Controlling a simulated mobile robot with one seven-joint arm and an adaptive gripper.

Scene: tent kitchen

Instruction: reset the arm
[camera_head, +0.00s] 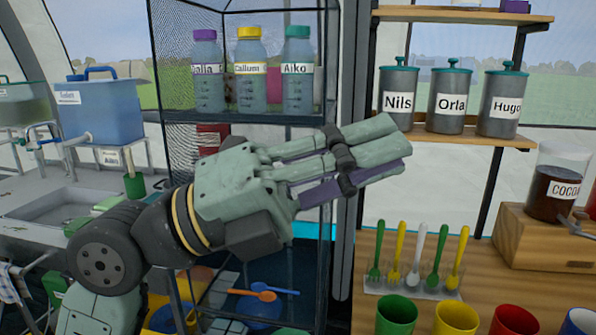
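My gripper (385,150) is raised in the middle of the view, in front of the mesh shelf unit. It is grey-green with black bands and purple inner surfaces, and its fingers point to the right and slightly up. The fingers lie close together as seen from here, overlapping each other, so the gap between them is hidden. No held object shows. My arm reaches in from the lower left and bends at a dark round joint.
A mesh shelf (240,117) behind my gripper holds labelled bottles. A wooden shelf (450,137) on the right bears grey canisters. Below are upright spoons (417,256), coloured cups (455,318) and a cocoa jar (556,190). A blue water container (101,110) stands left, above a sink (55,206).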

